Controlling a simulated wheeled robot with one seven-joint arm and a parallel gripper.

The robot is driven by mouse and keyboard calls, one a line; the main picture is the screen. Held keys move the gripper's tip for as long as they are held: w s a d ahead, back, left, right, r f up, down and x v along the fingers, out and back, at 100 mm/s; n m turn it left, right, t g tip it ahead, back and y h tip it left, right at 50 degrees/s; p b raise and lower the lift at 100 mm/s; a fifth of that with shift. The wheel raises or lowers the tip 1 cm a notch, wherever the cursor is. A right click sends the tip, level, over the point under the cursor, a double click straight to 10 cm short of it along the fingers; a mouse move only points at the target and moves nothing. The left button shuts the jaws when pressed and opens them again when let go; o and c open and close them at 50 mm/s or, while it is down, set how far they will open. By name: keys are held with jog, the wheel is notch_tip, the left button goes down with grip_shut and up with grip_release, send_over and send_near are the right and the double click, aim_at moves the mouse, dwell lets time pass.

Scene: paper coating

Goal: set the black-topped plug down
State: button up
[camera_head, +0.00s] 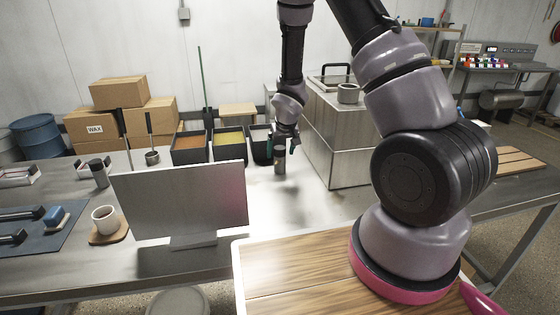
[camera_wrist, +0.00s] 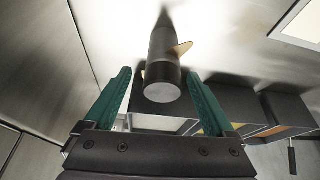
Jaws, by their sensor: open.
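The plug (camera_head: 280,167) is a small dark upright cylinder below my gripper (camera_head: 281,150), over the bright table near the bins. In the wrist view the plug (camera_wrist: 163,72) shows a grey round end facing the camera, a dark side and a small tan tab. My gripper (camera_wrist: 158,78) is open, its green fingers to either side of the plug's near end, with gaps showing. A dark shadow runs from the plug's far end. I cannot tell for certain whether its base touches the table.
Dark bins (camera_head: 228,146) stand just left of the plug, and a metal cabinet (camera_head: 338,125) stands close on its right. A monitor (camera_head: 182,200) stands in front to the left. A cup (camera_head: 105,218) and a dark cylinder (camera_head: 98,173) are farther left.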

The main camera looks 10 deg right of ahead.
aim_at(279, 156)
jog(key=x, duration=0.3)
jog(key=shift+a+f, duration=0.15)
jog(key=shift+f, duration=0.05)
grip_shut()
